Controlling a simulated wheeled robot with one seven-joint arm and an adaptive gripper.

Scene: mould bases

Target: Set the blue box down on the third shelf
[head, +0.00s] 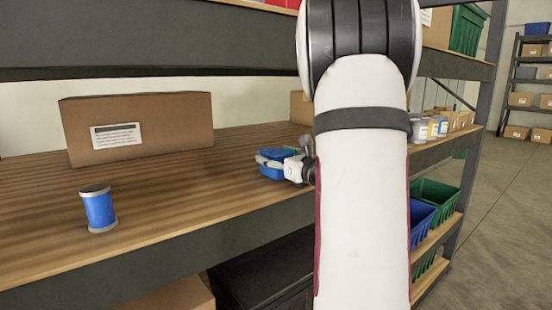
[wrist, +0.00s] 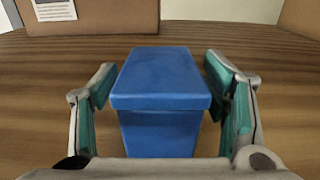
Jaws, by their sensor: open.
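The blue box (wrist: 161,85) stands upright on the wooden shelf (head: 180,210), between the two fingers of my gripper (wrist: 162,95). The fingers are open, with a gap showing on each side of the box in the wrist view. In the head view the blue box (head: 272,171) is partly hidden by my gripper (head: 270,162). My white arm covers the shelf to the right of it. The picture does not show which shelf counts as the third.
A cardboard box (head: 140,128) stands at the back left of the shelf. A blue can (head: 98,208) stands near the front edge. Several small cans and boxes stand at the right end. A dark beam (head: 150,38) runs above. The boards between can and gripper are clear.

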